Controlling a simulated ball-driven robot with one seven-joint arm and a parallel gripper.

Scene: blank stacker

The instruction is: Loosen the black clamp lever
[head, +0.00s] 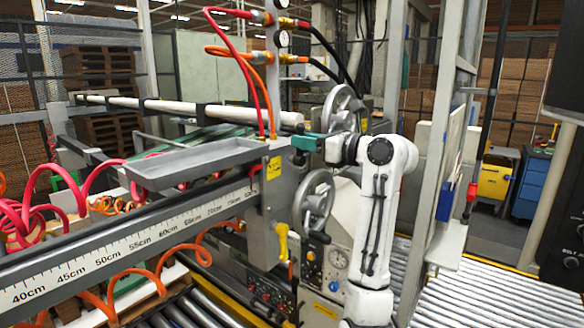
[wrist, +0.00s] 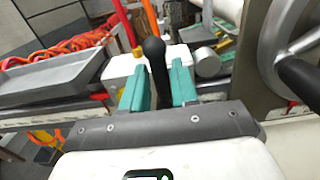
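A black clamp lever (wrist: 154,52) with a rounded end stands upright in the wrist view. My gripper (wrist: 158,76) has its two teal fingers on either side of it. Narrow gaps seem to show between the lever and the fingers, so the gripper looks open around it; contact on the far side is hidden. In the head view my gripper (head: 306,143) is at the machine's upright post, just right of the grey tray. The lever is not clearly made out there, being small and partly behind the fingers.
A grey tray (head: 195,160) lies left of my gripper, above a ruler rail (head: 130,243). Metal handwheels (head: 314,200) stand close by; one (wrist: 290,45) is right of the fingers in the wrist view. Red and orange hoses (head: 240,60) hang above. Roller conveyors (head: 480,300) lie lower right.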

